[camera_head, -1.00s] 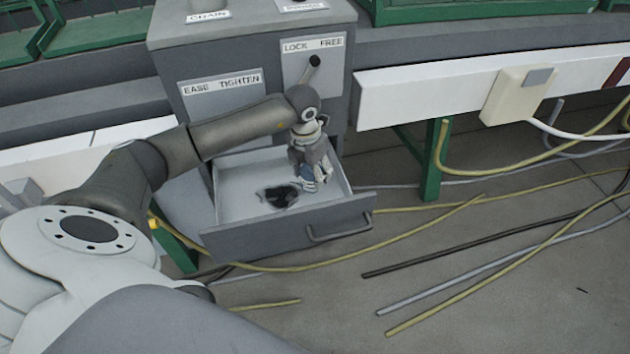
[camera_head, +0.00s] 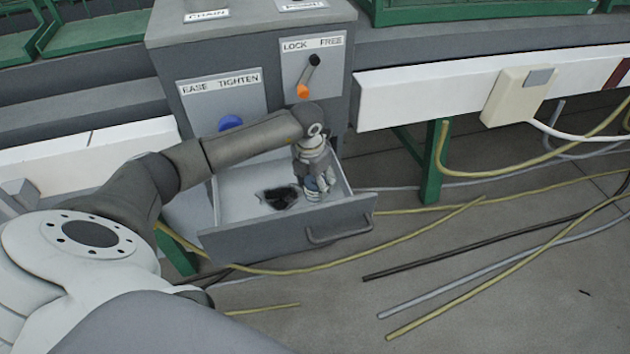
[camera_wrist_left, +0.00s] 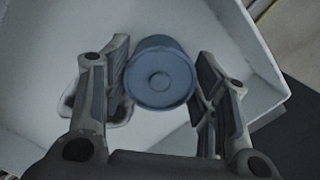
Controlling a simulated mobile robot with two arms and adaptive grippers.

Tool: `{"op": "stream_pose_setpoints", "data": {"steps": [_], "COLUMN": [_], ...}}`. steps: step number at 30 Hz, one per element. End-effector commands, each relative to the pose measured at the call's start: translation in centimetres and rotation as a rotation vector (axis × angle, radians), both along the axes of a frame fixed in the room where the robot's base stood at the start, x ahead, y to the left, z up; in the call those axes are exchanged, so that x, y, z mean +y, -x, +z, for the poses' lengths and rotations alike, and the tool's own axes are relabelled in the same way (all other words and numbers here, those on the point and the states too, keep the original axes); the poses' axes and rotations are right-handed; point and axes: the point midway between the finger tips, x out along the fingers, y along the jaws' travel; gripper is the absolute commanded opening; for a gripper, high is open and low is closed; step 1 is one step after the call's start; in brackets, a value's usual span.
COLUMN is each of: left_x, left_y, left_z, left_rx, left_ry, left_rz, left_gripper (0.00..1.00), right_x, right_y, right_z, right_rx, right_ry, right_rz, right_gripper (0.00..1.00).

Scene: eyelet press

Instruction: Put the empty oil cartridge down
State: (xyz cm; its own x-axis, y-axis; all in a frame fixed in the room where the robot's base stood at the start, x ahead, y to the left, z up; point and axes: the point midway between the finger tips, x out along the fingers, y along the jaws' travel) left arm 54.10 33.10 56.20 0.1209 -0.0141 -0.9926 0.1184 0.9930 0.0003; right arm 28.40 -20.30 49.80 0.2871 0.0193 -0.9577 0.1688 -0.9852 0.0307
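The oil cartridge (camera_wrist_left: 161,74), a blue-grey cylinder with a round end facing the camera, sits between the fingers of my left gripper (camera_wrist_left: 163,85) in the left wrist view. Both fingers lie against its sides, so the gripper looks shut on it. In the head view my left gripper (camera_head: 315,180) points down inside the right part of the open drawer (camera_head: 235,187), and the cartridge (camera_head: 313,193) shows only in part below it. I cannot tell whether its lower end touches the drawer floor. My right gripper is not in view.
A black opening or object (camera_head: 281,197) lies in the drawer left of my gripper. The grey cabinet (camera_head: 270,55) above carries an orange-tipped lever (camera_head: 308,78) and a blue knob (camera_head: 230,122). Several hoses (camera_head: 460,250) lie on the floor at right.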

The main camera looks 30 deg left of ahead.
Motion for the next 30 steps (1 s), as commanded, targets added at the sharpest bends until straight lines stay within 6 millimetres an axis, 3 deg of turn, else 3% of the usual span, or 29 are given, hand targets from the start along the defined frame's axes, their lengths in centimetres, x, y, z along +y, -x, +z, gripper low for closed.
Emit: {"op": "stream_pose_setpoints", "data": {"steps": [3, 16, 24, 30], "left_x": [0.0, 0.0, 0.2, 0.1], "left_y": [0.0, 0.0, 0.5, 0.8], "left_z": [0.0, 0.4, 4.9, 7.2], "left_rx": [0.000, 0.000, -0.003, -0.001], "left_ry": [0.000, 0.000, -0.002, -0.001], "left_rz": [0.000, 0.000, 0.000, 0.000], "left_gripper": [0.73, 0.73, 0.73, 0.73], "right_x": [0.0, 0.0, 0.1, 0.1], "right_y": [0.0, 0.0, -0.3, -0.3], "right_z": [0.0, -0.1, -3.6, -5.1], "right_rx": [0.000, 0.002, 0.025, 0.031], "right_ry": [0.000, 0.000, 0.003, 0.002], "right_rz": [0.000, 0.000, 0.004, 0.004], "right_gripper": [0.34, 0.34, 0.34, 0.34]}}
